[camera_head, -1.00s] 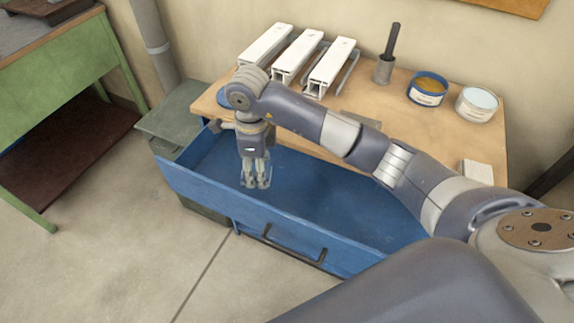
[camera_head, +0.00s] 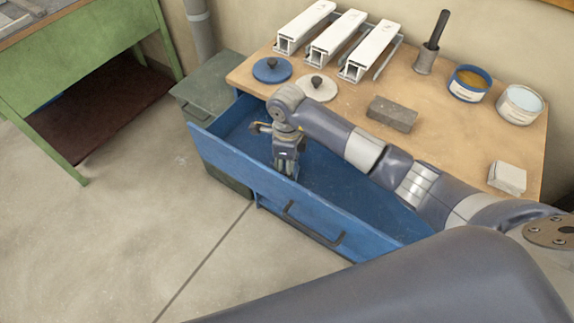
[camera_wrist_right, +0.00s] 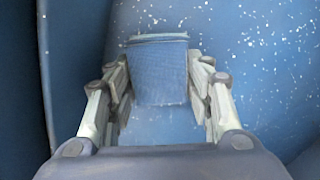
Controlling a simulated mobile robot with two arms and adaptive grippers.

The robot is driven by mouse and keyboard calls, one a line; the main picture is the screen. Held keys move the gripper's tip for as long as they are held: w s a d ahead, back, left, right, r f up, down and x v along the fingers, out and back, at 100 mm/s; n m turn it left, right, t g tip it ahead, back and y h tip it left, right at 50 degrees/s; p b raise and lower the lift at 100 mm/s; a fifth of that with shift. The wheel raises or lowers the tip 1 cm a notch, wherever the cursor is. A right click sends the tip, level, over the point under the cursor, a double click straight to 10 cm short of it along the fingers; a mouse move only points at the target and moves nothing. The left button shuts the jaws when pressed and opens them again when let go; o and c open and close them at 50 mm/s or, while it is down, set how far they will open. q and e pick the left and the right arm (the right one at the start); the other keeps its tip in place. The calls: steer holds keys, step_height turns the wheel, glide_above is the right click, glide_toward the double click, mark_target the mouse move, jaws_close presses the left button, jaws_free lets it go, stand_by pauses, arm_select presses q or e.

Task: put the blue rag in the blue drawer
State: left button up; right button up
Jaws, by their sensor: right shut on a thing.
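The blue drawer (camera_head: 350,190) is pulled out from under the bench, and its inside is empty as far as I can see. My right gripper (camera_head: 287,172) reaches down into the left part of the drawer, behind its front panel. In the right wrist view, my right gripper (camera_wrist_right: 161,95) is shut on the blue rag (camera_wrist_right: 162,78), with a finger on each side of it. The speckled blue surface of the drawer (camera_wrist_right: 265,50) lies around and below it. Whether the rag touches the drawer floor is hard to tell. My left gripper is not in view.
The wooden bench top (camera_head: 450,130) above holds white profiles in clamps (camera_head: 335,40), a blue lid (camera_head: 272,70), a pale lid (camera_head: 317,88), a grey block (camera_head: 392,113), a brush (camera_head: 430,45), two tins (camera_head: 468,82) and a white block (camera_head: 507,177). A green table (camera_head: 90,60) stands left.

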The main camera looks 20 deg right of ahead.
steer(key=o, duration=1)
steer(key=shift+f, duration=0.1)
steer(key=shift+o, duration=0.2)
steer(key=shift+r, duration=0.25)
step_height(320, 180, up, 12)
steer(key=shift+b, duration=0.4)
steer(key=shift+f, duration=0.1)
